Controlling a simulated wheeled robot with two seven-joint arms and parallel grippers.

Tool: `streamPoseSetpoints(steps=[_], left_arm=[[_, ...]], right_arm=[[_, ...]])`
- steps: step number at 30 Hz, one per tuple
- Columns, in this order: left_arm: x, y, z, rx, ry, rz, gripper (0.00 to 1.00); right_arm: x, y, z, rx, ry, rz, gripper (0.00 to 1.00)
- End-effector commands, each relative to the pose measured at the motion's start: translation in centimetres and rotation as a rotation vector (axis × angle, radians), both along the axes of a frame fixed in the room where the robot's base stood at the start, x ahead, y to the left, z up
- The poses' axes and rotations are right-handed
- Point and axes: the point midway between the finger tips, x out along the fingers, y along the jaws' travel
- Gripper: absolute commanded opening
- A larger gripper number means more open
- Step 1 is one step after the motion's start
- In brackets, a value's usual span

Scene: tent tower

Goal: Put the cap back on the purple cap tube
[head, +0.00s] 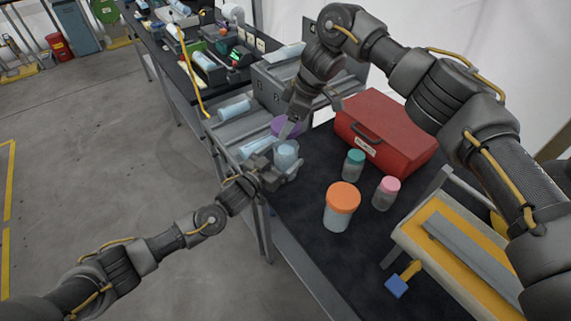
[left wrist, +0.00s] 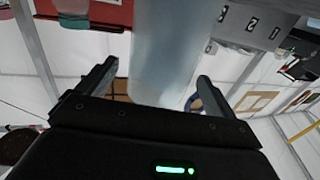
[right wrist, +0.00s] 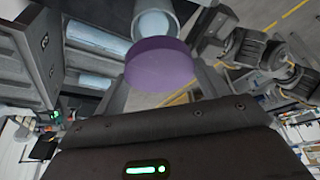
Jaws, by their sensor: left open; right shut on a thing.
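The clear, pale blue tube (head: 287,157) stands roughly upright near the table's left edge. My left gripper (head: 279,172) is open, with its fingers on either side of the tube; the tube fills the gap in the left wrist view (left wrist: 160,50). The purple cap (head: 284,126) is held just above and behind the tube by my right gripper (head: 291,125), shut on it. In the right wrist view the cap (right wrist: 161,64) sits between the fingers, and the tube (right wrist: 156,22) shows just beyond it. I cannot tell whether cap and tube touch.
A red toolbox (head: 390,130) stands behind. Jars with teal (head: 354,165), pink (head: 386,192) and orange (head: 341,206) lids stand to the right. Grey drawers (head: 268,88) holding other tubes are at the left back. A yellow-edged tray (head: 445,235) lies at the right front.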

Motion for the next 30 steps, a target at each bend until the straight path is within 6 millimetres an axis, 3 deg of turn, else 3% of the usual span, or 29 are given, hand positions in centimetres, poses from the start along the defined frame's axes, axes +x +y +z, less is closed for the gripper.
streamPoseSetpoints(steps=[14, 27, 30], left_arm=[[0.77, -0.63, 0.05, -0.001, -0.001, 0.000, 0.92], [0.75, -0.62, 0.04, -0.001, -0.001, 0.000, 0.35], [0.76, -0.61, 0.03, -0.001, -0.001, 0.000, 0.25]], right_arm=[[0.00, 0.01, 0.00, 0.000, 0.000, 0.000, 0.49], [-0.01, 0.03, 0.01, 0.000, 0.000, 0.000, 0.49], [0.00, 0.03, 0.00, 0.000, 0.000, 0.000, 0.49]])
